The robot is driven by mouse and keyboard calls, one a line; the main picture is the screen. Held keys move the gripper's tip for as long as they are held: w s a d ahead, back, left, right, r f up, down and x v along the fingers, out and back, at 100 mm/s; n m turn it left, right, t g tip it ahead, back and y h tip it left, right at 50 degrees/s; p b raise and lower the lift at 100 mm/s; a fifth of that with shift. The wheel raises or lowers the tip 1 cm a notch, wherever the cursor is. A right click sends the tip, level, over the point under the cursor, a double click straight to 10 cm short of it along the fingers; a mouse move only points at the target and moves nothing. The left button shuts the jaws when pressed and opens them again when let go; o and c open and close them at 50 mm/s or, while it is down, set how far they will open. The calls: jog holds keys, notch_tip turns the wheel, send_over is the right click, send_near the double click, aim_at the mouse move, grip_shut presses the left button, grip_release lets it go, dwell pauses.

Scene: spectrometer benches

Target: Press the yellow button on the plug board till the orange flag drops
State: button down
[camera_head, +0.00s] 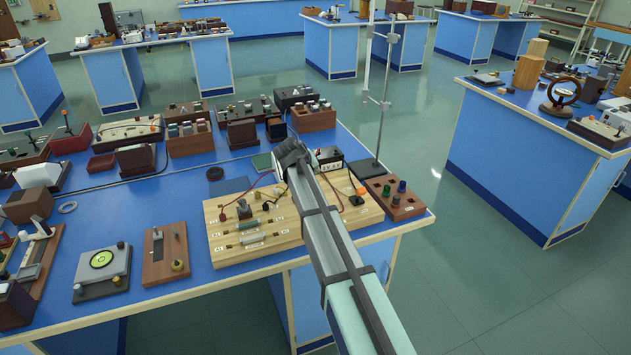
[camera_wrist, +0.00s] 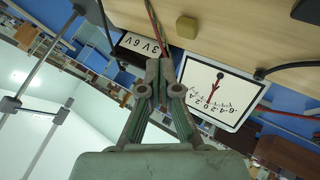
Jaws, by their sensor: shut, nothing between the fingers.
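The wooden plug board (camera_head: 232,258) lies on the near blue bench, with wires and small parts on it. In the wrist view its pale wood (camera_wrist: 240,32) fills the upper right. A dull yellow button (camera_wrist: 187,27) stands on it, beyond and slightly right of my fingertips. I cannot make out the button in the head view, where my arm covers part of the board. A small orange piece (camera_head: 359,193), perhaps the flag, shows right of my arm. My gripper (camera_wrist: 160,66) is shut and empty, apart from the button. The gripper also shows above the board in the head view (camera_head: 287,158).
Red wires pass near the fingertips. A stand with a tall rod (camera_head: 385,95) is at the right, beside a brown block with coloured knobs (camera_head: 405,207).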

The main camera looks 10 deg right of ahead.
jog(key=shift+r+p, duration=0.5)
jog(key=shift+r, duration=1)
